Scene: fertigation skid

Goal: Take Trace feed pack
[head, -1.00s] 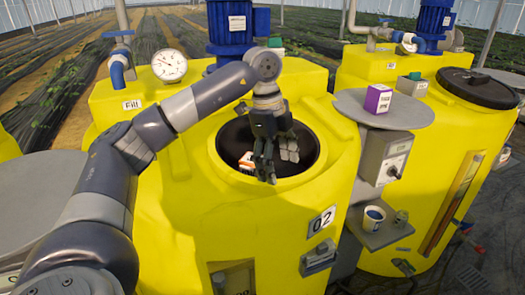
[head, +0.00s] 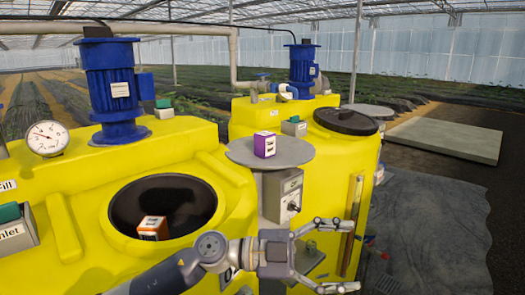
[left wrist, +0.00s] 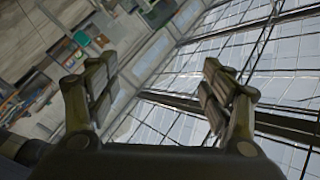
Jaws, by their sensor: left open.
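A purple and white box-shaped pack (head: 265,144) stands upright on a round grey shelf (head: 242,155) between the two yellow tanks. An orange and white pack (head: 153,228) sits in the dark round opening of the nearer tank. I cannot read the print on either pack, so I cannot tell which is Trace feed. My left gripper (head: 340,256) is open and empty, low in front of the tanks, below and right of the purple pack and apart from both packs. In the left wrist view its fingers (left wrist: 160,100) are spread with nothing between them. My right gripper is not in view.
The nearer yellow tank (head: 75,225) carries a blue motor (head: 113,90) and a gauge (head: 47,138). A grey control box (head: 283,195) hangs under the shelf. The farther tank has a black lid (head: 346,121). Open floor lies at the right.

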